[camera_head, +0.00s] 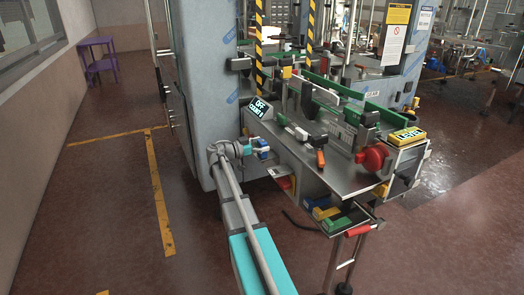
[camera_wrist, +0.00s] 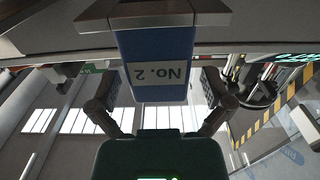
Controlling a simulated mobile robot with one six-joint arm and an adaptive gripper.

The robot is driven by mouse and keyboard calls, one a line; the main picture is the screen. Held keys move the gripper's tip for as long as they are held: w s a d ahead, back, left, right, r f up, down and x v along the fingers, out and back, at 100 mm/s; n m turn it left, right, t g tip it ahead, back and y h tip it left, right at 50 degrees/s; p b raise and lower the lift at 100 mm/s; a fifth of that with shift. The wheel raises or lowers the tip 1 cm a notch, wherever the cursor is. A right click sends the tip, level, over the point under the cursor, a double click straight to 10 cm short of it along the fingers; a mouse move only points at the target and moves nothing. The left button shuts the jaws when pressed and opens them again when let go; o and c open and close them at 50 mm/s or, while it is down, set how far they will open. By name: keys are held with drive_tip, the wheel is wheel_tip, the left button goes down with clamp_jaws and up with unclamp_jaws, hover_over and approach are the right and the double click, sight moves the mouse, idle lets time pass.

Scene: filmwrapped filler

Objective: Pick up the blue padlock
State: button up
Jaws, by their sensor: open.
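The blue padlock (camera_wrist: 158,65) fills the upper middle of the wrist view, with a white label reading "No. 2" upside down. My gripper (camera_wrist: 160,88) is open, with one dark finger on each side of the blue body. Gaps show between the fingers and the padlock at both sides. In the head view my gripper (camera_head: 252,149) is at the left end of the metal bench, with small blue parts (camera_head: 263,153) at its tip. Which of these is the padlock is hard to tell there.
The metal bench (camera_head: 335,178) stands to the right of my arm, carrying a small display (camera_head: 260,107), an orange-handled tool (camera_head: 320,158) and a red round part (camera_head: 375,158). Colored bins (camera_head: 325,213) sit under its front edge.

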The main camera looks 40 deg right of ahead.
idle(0.4)
drive_tip(key=c, duration=1.3)
